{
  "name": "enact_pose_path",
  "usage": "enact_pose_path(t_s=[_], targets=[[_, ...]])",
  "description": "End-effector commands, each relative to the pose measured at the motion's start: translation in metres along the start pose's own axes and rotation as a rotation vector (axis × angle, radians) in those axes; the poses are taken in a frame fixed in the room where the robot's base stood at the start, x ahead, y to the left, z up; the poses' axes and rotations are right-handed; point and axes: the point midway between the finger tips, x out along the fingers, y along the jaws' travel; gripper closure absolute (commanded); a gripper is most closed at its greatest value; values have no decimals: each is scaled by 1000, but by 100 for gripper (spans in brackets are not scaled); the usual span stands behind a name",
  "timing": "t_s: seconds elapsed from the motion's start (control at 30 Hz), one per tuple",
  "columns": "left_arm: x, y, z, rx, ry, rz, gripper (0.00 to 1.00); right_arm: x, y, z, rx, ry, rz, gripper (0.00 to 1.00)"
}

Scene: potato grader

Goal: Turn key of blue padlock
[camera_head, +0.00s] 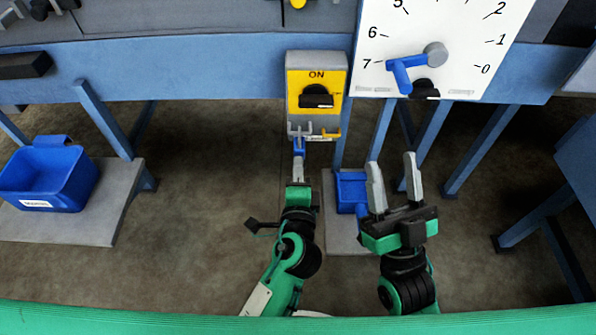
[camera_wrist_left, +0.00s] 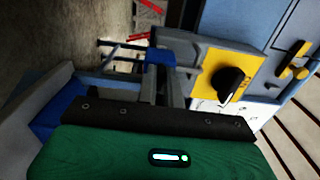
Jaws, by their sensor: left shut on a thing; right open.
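The blue padlock (camera_head: 299,146) hangs at the bracket under the yellow switch box (camera_head: 301,78). It also shows in the left wrist view (camera_wrist_left: 160,57), just past my left fingertips. My left gripper (camera_head: 298,163) comes up from below and is shut at the padlock's lower end, with its fingers close together. The key is too small and covered by the fingers to make out. My right gripper (camera_head: 392,178) is open and empty, to the right of and below the switch box, apart from everything.
A dial board (camera_head: 460,50) with a blue pointer (camera_head: 399,75) is right of the switch box. A blue bin (camera_head: 48,178) stands on a grey platform at left. Another blue bin (camera_head: 350,190) sits low between my grippers. Blue frame legs (camera_head: 482,150) stand at right.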

Motion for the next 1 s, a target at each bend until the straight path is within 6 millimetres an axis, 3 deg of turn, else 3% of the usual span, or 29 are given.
enact_pose_path(t_s=[0.2,0.6,0.63,0.73,1.0], targets=[[0,1,0,-35,-1,1,100,2,1,-10,-8,60,-3,51],[0,1,0,-40,-1,1,100,2,1,-11,-9,66,-3,51],[0,1,0,-40,-1,1,88,2,1,-11,-9,66,-3,51],[0,1,0,-39,-1,1,70,2,1,-11,-9,66,-3,51],[0,0,0,-39,0,0,70,2,1,-11,-9,65,-3,51]])
